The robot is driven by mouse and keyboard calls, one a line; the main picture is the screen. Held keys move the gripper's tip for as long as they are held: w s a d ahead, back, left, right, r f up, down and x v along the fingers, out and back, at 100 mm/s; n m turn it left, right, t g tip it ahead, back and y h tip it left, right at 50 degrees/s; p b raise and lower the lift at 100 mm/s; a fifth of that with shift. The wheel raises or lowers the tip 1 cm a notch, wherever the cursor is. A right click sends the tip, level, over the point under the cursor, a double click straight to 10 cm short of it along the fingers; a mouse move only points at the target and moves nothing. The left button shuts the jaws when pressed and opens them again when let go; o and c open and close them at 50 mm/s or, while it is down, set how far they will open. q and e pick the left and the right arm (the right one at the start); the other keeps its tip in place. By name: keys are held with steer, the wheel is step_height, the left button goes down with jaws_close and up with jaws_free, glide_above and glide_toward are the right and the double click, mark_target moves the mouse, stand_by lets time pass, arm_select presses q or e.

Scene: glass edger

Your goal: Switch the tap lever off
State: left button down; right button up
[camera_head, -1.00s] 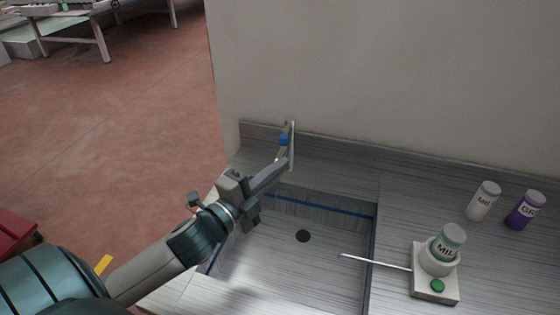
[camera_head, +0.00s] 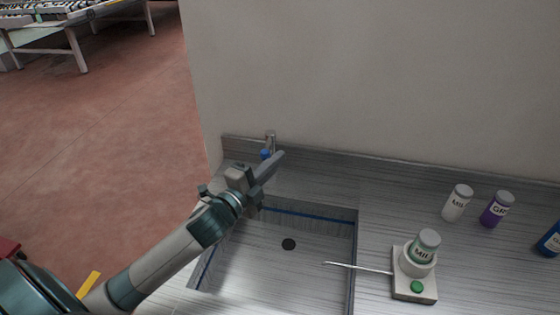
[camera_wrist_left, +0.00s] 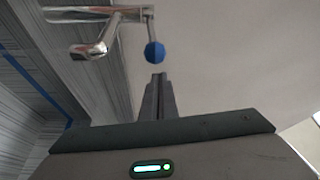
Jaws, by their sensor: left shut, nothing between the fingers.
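The chrome tap (camera_head: 270,137) stands at the back left corner of the sink. Its lever ends in a blue knob (camera_head: 265,154). In the left wrist view the tap's bent spout (camera_wrist_left: 90,48) is at upper left, and the thin lever with the blue knob (camera_wrist_left: 154,53) hangs just beyond my fingertips. My left gripper (camera_head: 281,155) is shut and empty, beside the knob and partly in front of the tap's lower part. The closed fingers also show in the left wrist view (camera_wrist_left: 159,80); contact with the knob cannot be told. My right gripper is out of view.
The sink basin (camera_head: 320,255) with its dark drain (camera_head: 288,244) lies below my left arm. A white device (camera_head: 414,287) with a bottle in it and a thin rod stands right of it. A white bottle (camera_head: 457,203), purple bottle (camera_head: 496,209) and blue bottle (camera_head: 550,240) stand farther right. The wall is close behind.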

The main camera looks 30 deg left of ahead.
arm_select(q)
steer(key=shift+s+a+f, duration=0.1)
steer(key=shift+a, duration=0.35)
steer(key=shift+s+a+f, duration=0.1)
steer(key=shift+a, duration=0.3)
steer(key=shift+a, duration=0.15)
